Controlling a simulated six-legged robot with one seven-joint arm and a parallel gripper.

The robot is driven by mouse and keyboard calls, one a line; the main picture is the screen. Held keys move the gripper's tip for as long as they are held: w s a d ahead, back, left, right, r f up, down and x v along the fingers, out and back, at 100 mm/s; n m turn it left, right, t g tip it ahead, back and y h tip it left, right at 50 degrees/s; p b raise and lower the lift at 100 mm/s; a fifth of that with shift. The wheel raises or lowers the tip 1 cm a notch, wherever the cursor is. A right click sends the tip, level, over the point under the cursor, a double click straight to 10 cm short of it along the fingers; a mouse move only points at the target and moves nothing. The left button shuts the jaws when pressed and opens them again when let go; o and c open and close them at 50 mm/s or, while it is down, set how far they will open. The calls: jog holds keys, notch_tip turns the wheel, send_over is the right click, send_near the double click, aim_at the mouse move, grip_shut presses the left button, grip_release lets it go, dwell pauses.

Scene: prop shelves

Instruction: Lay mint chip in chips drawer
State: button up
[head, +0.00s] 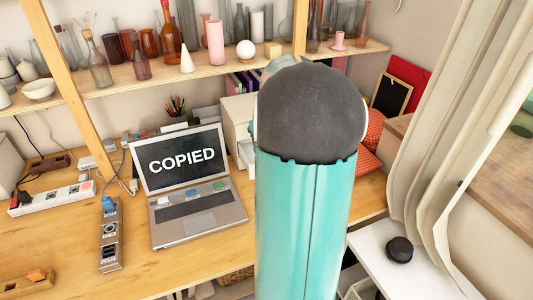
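I cannot make out a mint chip for certain. A pale cabinet (237,112) stands behind the laptop's right side, partly hidden by my large teal arm link. A light drawer-like part (247,153) shows low on its front; I cannot tell whether this is the chips drawer. My gripper is not in view, and what lies behind the arm is hidden.
The laptop screen reads "COPIED". A metal socket strip (111,240) and a white power strip (56,197) with cables lie left of it. A wooden holder (28,283) is at the lower left. Shelves of glassware hang above. A black puck (400,249) sits on a white surface at right.

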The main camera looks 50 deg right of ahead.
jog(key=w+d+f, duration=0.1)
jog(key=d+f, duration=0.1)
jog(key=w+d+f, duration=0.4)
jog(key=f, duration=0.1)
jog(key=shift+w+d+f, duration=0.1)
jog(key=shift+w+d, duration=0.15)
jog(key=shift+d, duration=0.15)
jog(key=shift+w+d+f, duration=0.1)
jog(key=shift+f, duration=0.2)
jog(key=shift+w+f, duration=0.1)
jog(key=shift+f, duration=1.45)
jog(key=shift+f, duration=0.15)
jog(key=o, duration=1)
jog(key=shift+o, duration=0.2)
